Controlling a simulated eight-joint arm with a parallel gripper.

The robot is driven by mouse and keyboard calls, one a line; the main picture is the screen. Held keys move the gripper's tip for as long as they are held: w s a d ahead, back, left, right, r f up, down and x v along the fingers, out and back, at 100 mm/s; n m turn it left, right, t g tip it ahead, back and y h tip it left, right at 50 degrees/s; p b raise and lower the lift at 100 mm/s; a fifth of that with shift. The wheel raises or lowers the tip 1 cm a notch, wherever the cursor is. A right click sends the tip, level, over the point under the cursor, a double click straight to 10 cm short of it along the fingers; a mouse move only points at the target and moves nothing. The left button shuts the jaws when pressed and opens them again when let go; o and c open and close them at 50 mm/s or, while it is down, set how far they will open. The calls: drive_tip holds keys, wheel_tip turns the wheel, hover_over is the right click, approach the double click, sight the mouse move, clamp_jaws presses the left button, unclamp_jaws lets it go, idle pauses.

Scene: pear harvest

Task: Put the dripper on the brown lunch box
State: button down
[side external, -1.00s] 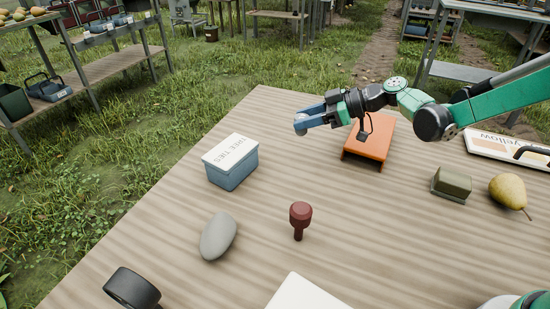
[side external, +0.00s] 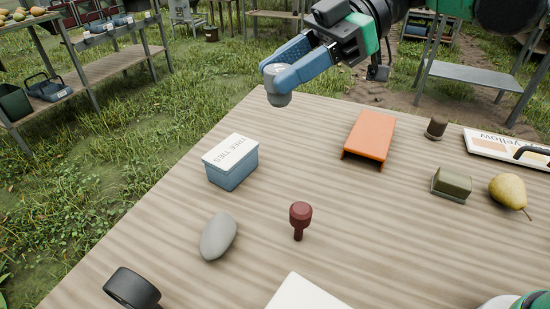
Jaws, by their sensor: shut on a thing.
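My gripper (side external: 275,74) is high in the air above the far left edge of the table. Its blue fingers are shut on a small grey rounded thing (side external: 279,99), which I take to be the dripper. Its lower end shows below the near finger, and the fingers hide much of it.
An orange stand (side external: 370,136), dark brown cylinder (side external: 436,128), pear (side external: 508,191) and sign (side external: 505,148) are on the table (side external: 335,190). A tree-ties box (side external: 232,170), grey stone (side external: 218,236), dark red tool (side external: 300,216) and black ring (side external: 132,289) are nearer.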

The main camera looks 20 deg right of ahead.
sight(323, 296)
drive_tip(key=s+a+r+n+g+h, duration=0.25)
drive_tip(key=s+n+g, duration=0.35)
drive_tip(key=s, duration=1)
drive_tip(key=shift+y, duration=0.45)
drive_tip(key=f, duration=1.9)
drive_tip(key=shift+w+a, duration=0.15)
drive_tip(key=shift+a, duration=0.05)
drive_tip(key=shift+f, duration=0.15)
drive_tip(key=shift+c, duration=2.2)
unclamp_jaws()
